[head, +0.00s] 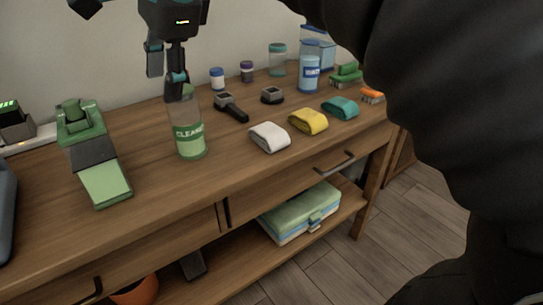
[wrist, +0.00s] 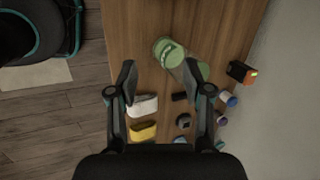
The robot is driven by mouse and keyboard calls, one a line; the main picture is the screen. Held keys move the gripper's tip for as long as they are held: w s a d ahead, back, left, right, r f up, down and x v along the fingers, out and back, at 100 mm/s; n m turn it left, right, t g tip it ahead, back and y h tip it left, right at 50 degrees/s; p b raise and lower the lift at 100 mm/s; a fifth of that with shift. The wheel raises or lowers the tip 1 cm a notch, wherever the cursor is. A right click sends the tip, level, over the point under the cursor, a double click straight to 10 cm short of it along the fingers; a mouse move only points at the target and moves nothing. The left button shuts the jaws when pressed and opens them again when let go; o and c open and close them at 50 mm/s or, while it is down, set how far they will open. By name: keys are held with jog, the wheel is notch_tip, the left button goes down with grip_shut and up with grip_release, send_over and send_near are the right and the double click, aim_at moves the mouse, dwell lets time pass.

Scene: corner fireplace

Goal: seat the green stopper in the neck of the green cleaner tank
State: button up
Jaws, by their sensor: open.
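The green cleaner tank (head: 191,130) stands upright on the wooden bench top, clear-walled with a green lower part and a "CLEANER" label. It also shows in the wrist view (wrist: 166,52), off-centre ahead of the jaws. A green piece at its top (head: 187,91), which looks like the stopper, is partly hidden by a finger; I cannot tell whether it is seated. In the wrist view a green patch shows beside the right finger. My gripper (head: 168,82) is open above the tank, with its fingers (wrist: 164,80) spread wide and nothing visible held between them.
A green device (head: 88,130) lies left of the tank. White (head: 269,138), yellow (head: 308,121) and teal (head: 341,108) rolled cloths lie to the right. A black-handled tool (head: 231,107) and small jars (head: 217,77) stand behind. Bare bench lies in front of the tank.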

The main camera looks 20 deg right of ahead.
jog(key=s+d+f+n+h, duration=0.1)
jog(key=s+d+f+n, duration=0.3)
jog(key=f, duration=0.4)
jog(key=s+d+f+n+t, duration=0.1)
jog(key=s+d+f+n, duration=0.3)
jog(key=f, duration=0.5)
jog(key=s+d+f+n+t+h, duration=0.1)
jog(key=s+d+f+n, duration=0.3)
jog(key=f+n, duration=0.2)
notch_tip(320, 180, down, 3)
jog(key=shift+d+r+h, duration=0.15)
jog(key=shift+d+h, duration=0.15)
jog(key=shift+d, duration=0.1)
